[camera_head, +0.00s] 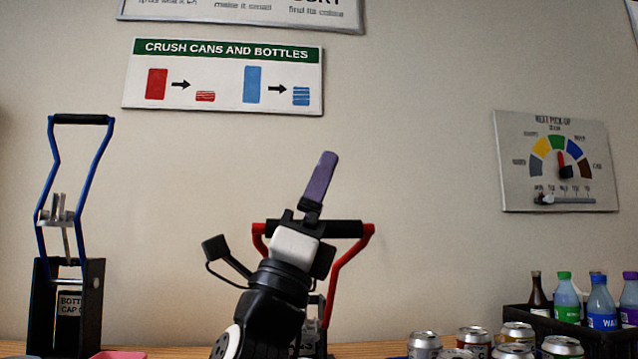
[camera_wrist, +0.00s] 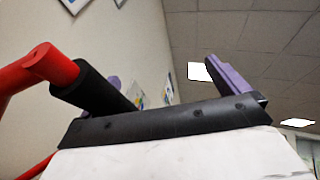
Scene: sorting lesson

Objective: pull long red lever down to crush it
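The can crusher with the long red lever stands in the middle of the head view, its body mostly hidden by my arm. The lever's red side arm (camera_head: 350,270) rises to a black crossbar handle (camera_head: 343,229). In the wrist view the red arm (camera_wrist: 35,68) and black handle (camera_wrist: 98,88) are at left, close by the gripper body. My gripper (camera_head: 318,183) points up, with a purple finger above the handle's height. In the wrist view my gripper (camera_wrist: 165,78) has its purple fingers wide apart, the left one mostly hidden behind the handle. I cannot tell whether they touch it.
A blue-lever crusher (camera_head: 75,205) stands at left. Several cans (camera_head: 474,340) and a dark crate (camera_head: 603,338) of bottles are at lower right. A crushing sign (camera_head: 222,75) and dial panel (camera_head: 556,162) hang on the wall. The pink thing (camera_head: 120,355) at lower left is cut off.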

